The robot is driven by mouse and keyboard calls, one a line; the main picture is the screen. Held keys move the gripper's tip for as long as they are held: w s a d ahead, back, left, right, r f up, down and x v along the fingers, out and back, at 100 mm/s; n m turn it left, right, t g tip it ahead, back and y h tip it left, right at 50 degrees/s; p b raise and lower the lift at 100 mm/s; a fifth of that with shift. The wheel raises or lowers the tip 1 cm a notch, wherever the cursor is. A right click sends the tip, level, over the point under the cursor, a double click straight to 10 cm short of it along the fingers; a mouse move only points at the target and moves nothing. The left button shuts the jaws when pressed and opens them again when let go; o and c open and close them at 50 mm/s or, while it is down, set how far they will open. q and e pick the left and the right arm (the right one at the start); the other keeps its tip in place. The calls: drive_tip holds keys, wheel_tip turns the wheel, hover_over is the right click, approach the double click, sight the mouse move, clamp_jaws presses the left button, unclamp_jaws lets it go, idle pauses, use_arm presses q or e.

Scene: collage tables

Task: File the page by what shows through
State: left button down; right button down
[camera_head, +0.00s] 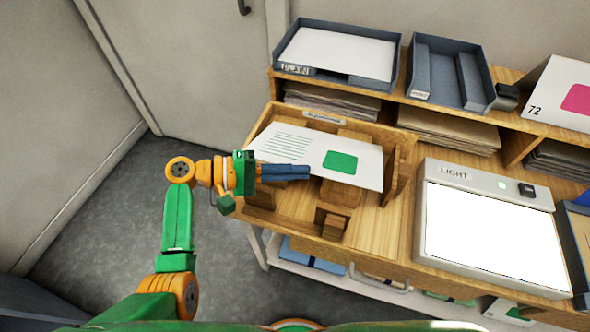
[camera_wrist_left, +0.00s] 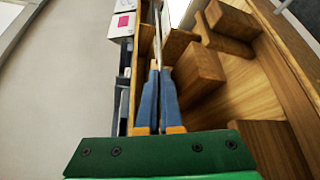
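The page (camera_head: 312,149) is a white sheet with green text lines on its left and a green rounded block on its right. It lies tilted over a wooden holder (camera_head: 397,165) with wooden blocks under it. My left gripper (camera_head: 308,172) has its blue fingers at the page's near edge. In the left wrist view, the fingers (camera_wrist_left: 159,68) are close together on the page (camera_wrist_left: 164,25), seen nearly edge-on. The light box (camera_head: 490,232), marked LIGHT, has a bright white panel with nothing on it. My right gripper is not in view.
A grey tray (camera_head: 385,83) holding white paper and another grey tray (camera_head: 483,101) stand on the back shelf. A card (camera_head: 550,82) with a pink block and "72" stands at right. Brown paper stacks (camera_head: 445,130) fill the shelf below. Floor is clear at left.

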use_arm(q)
drive_tip(key=c, duration=1.5)
unclamp_jaws()
drive_tip(key=o, duration=0.5)
drive_tip(key=shift+a, duration=0.1)
